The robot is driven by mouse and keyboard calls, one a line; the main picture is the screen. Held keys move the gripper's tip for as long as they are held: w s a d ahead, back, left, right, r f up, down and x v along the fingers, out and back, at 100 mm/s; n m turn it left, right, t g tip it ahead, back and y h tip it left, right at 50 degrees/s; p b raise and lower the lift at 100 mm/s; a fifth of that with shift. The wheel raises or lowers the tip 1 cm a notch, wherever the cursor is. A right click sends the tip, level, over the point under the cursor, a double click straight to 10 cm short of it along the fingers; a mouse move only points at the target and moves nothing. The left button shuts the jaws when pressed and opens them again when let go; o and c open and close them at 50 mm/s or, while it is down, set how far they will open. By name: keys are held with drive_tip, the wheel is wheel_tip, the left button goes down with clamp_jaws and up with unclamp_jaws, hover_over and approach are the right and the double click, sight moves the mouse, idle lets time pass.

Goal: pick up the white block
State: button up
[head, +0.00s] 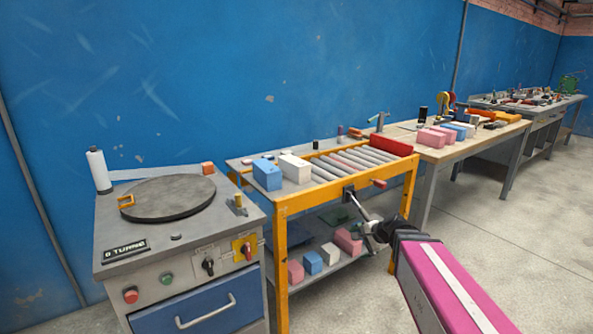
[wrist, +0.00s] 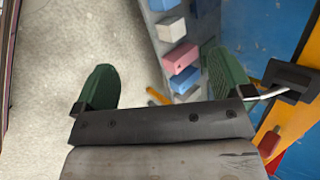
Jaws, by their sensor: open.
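Two white blocks show in the head view. One white block (head: 295,168) lies on top of the yellow-framed roller table, beside a blue block (head: 267,174). Another white block (head: 331,255) sits on the table's lower shelf, between a blue block (head: 313,263) and a pink block (head: 348,241). The lower one also shows in the wrist view (wrist: 172,28), beyond my fingers. My gripper (wrist: 160,72) is open with green fingers wide apart and holds nothing. In the head view it is at the table's right front, partly hidden by my wrist, right of the shelf blocks.
A crank handle (wrist: 292,80) and yellow frame stand close to my right finger in the wrist view. The roller table (head: 280,203) has a shelf (head: 300,285) under its top. A grey machine (head: 185,245) stands left. The floor (head: 530,225) at right is clear.

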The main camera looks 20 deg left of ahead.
drive_tip(key=w+a+r+m+t+y, duration=0.35)
drive_tip(key=w+a+r+m, duration=0.25)
drive_tip(key=a+r+m, duration=0.35)
drive_tip(key=m+t+y, duration=0.3)
drive_tip(key=m, duration=0.5)
approach(305, 169)
drive_tip(key=shift+n, duration=0.25)
drive_tip(key=x, duration=0.5)
drive_tip(key=shift+w+a, duration=0.2)
drive_tip(key=shift+x, duration=2.55)
drive_tip(key=shift+d+f, duration=0.1)
drive_tip(key=shift+f, duration=0.05)
drive_tip(key=c, duration=1.2)
drive_tip(key=shift+c, duration=1)
